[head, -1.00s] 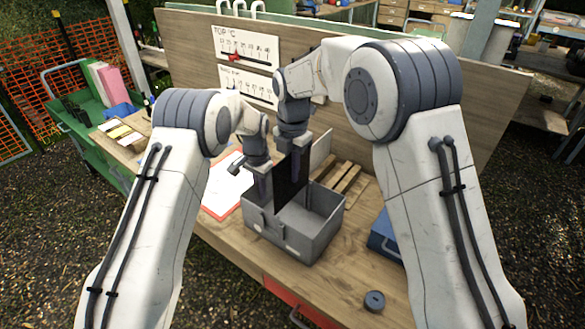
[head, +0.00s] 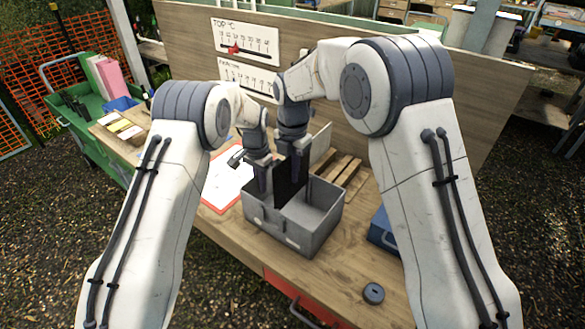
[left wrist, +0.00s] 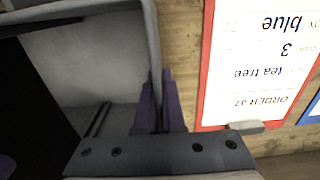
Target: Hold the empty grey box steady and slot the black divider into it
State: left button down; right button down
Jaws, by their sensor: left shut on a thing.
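The open grey box (head: 287,232) stands on the wooden bench in the head view. My left gripper (head: 262,183) is shut on the box's left wall; in the left wrist view its purple fingers (left wrist: 160,103) sit on both sides of the wall. The black divider (head: 288,190) is upright, with its lower part inside the box and its upper part above the rim. My right gripper (head: 300,160) is shut on the divider's upper edge. The divider also shows in the left wrist view (left wrist: 35,110). Its bottom edge is hidden by the front wall.
A red clipboard with an order sheet (head: 226,182) lies left of the box. Wooden slats (head: 343,170) lie behind it, and a blue box (head: 382,230) stands to the right. A dark round puck (head: 373,293) lies near the front edge. An upright board with gauges closes the back.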

aim_at(292, 197)
jog(key=shift+f, duration=0.35)
jog(key=shift+f, duration=1.4)
jog(key=shift+f, duration=0.1)
jog(key=shift+f, duration=1.35)
jog(key=shift+f, duration=0.15)
jog(key=shift+f, duration=1.25)
jog(key=c, duration=1)
grip_release()
